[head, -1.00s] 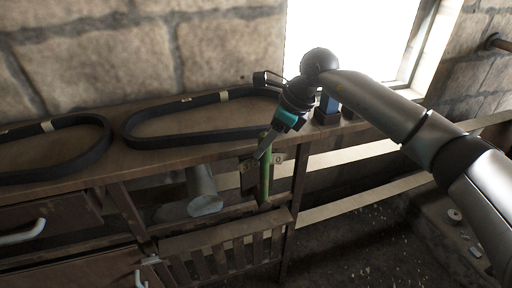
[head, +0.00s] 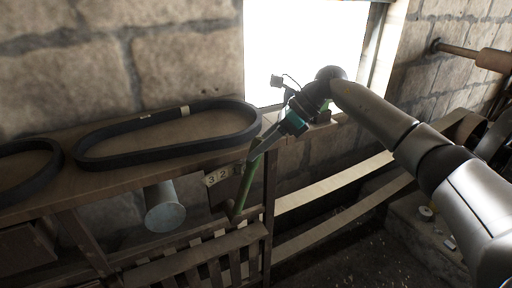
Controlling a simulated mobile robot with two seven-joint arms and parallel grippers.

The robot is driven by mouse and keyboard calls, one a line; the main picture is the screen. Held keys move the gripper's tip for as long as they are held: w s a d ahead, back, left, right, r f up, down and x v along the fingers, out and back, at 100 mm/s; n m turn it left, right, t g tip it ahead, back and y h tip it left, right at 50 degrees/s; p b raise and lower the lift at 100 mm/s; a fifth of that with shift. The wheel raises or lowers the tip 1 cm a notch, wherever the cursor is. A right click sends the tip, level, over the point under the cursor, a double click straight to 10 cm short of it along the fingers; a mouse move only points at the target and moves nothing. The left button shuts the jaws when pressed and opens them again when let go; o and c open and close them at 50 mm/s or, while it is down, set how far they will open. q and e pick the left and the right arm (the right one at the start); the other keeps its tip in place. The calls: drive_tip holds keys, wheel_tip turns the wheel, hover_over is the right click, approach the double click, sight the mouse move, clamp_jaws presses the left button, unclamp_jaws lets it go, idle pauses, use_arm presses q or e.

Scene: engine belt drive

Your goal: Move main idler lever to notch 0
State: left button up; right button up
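The main idler lever (head: 243,188) is a green bar at the right end of the bench front. It leans with its top to the right. A pale number plate (head: 217,177) just left of it shows 3 and 2; any other digits are hidden or unreadable. My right gripper (head: 256,152) comes in from the right and its fingers close over the upper part of the lever. The fingers look shut on it, though the far finger is hidden. My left gripper is not in view.
A black belt (head: 168,155) lies on the bench top (head: 75,140), with part of a second belt (head: 22,193) at the left. A grey cylinder (head: 164,207) sticks out below the bench. A wide pale belt (head: 335,184) runs to the right behind my arm.

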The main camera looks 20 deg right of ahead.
drive_tip(key=shift+o, duration=1.3)
drive_tip(key=p+v, duration=0.1)
drive_tip(key=v, duration=1.4)
drive_tip(key=shift+d, duration=0.15)
